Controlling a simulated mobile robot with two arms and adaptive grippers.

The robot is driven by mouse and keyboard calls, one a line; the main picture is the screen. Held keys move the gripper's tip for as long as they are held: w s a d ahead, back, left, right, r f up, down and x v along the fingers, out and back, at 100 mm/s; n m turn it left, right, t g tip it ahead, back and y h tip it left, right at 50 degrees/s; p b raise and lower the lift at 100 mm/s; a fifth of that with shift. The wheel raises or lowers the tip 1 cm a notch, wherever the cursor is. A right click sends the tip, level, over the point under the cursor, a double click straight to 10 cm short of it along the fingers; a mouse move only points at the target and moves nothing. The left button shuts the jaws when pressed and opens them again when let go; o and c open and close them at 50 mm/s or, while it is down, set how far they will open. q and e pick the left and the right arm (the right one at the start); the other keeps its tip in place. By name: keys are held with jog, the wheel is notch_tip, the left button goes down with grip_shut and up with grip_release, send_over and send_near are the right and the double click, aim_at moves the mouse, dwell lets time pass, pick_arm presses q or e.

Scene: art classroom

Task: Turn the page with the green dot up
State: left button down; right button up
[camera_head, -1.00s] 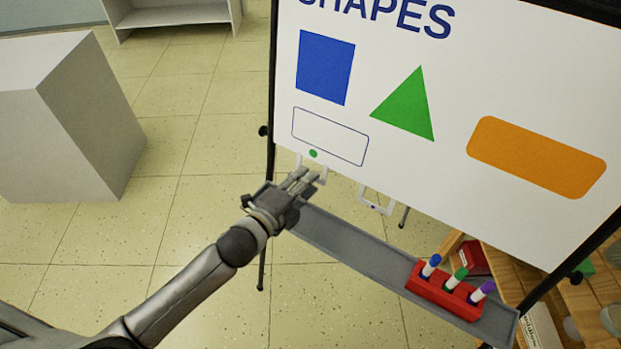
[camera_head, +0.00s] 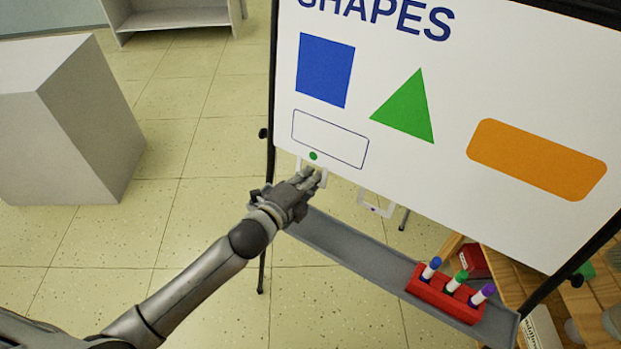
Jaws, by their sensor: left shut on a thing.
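A white flip-chart page (camera_head: 440,165) headed "SHAPES" hangs on an easel, with a blue square, a green triangle and an orange rounded rectangle. The green dot (camera_head: 313,156) is near its lower left edge, under an empty outlined box. Below the dot is a white tab loop (camera_head: 323,177). A second tab loop (camera_head: 376,206) with a small dark dot hangs to its right. My left gripper (camera_head: 311,178) is shut at the tab loop under the green dot; its fingers partly hide the loop. The right gripper is out of view.
The easel's grey tray (camera_head: 345,250) runs below the page and holds a red marker holder (camera_head: 445,297) with blue, green and purple markers. A grey block (camera_head: 70,130) stands at the left. Wooden shelving is at the lower right.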

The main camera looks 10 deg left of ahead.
pick_arm(q)
jog(key=r+p+v, duration=0.1)
jog(key=p+v, duration=0.3)
jog(key=v, duration=0.5)
jog(key=shift+p, duration=0.3)
jog(key=shift+s, duration=0.1)
jog(key=s+a+r+p, duration=0.2)
jog(key=s+r+p, duration=0.2)
jog(key=s, duration=0.3)
jog(key=shift+s+a+r+p, duration=0.3)
jog(key=shift+r+p, duration=0.1)
jog(key=shift+p, duration=0.05)
dwell(0.3)
